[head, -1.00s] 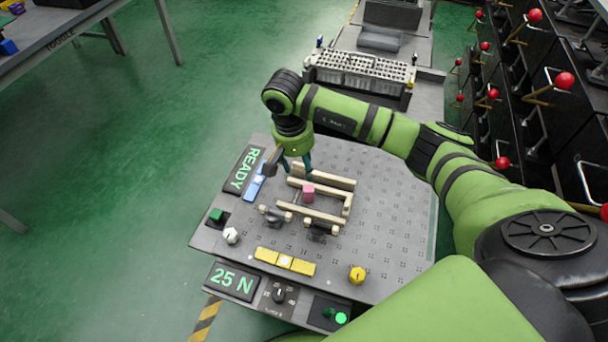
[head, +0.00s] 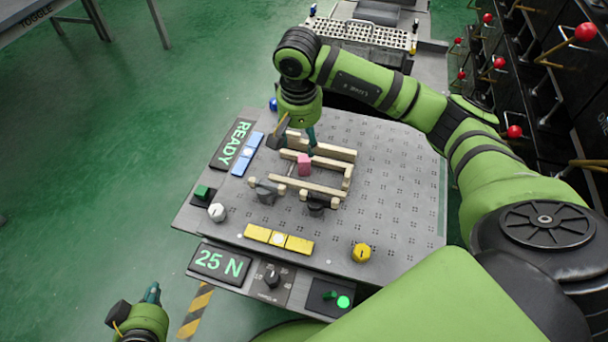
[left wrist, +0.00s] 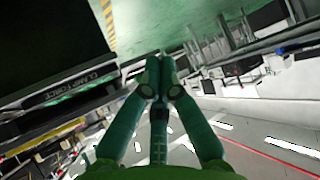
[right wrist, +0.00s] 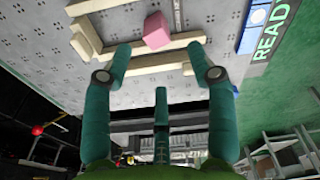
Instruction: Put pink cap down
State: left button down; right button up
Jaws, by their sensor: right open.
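The pink cap (head: 304,164) is a small block among the beige bars (head: 318,188) of a fixture on the grey perforated panel. It also shows in the right wrist view (right wrist: 157,31), beyond the fingertips and between their lines, beside a beige bar. What it rests on is hard to tell. My right gripper (head: 296,140) points down over the bars, just behind the cap; its fingers are wide apart and empty in the right wrist view (right wrist: 157,57). My left gripper (head: 140,303) is at the lower left, off the panel; its fingertips meet in the left wrist view (left wrist: 155,72).
Dark clamps (head: 266,191) stand at the fixture's front bar. The panel's right part is clear. Red-knobbed levers (head: 514,132) line the right side.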

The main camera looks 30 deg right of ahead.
aim_at(304, 158)
jog(key=shift+s+d+f+b, duration=0.1)
jog(key=shift+d+f+b, duration=0.05)
jog(key=shift+f+b, duration=0.35)
jog(key=shift+s+d+f+b, duration=0.1)
jog(key=shift+f+b, duration=0.25)
jog(key=shift+f, duration=0.1)
jog(key=shift+w+f, duration=0.1)
jog(key=shift+f, duration=0.6)
jog(key=shift+f+b, duration=0.3)
jog(key=f, duration=0.1)
jog(key=f+b, duration=0.1)
jog(key=f, duration=0.2)
jog(key=shift+w+d+f, duration=0.25)
jog(key=shift+d+f, duration=0.05)
jog(key=shift+f, duration=0.15)
pick_arm(q)
jog(key=d+r+t+h, duration=0.2)
jog(key=r+t, duration=0.2)
jog(key=r, duration=0.6)
jog(key=w+d+r+m+t+h, duration=0.1)
jog(key=r+t, duration=0.3)
jog(key=r, duration=0.5)
jog(key=shift+d+r+t+h, duration=0.3)
jog(key=shift+d+r+h, duration=0.1)
jog(key=shift+d+h, duration=0.3)
pick_arm(e)
jog(key=c, duration=1.1)
grip_shut()
pick_arm(q)
jog(key=shift+f, duration=0.1)
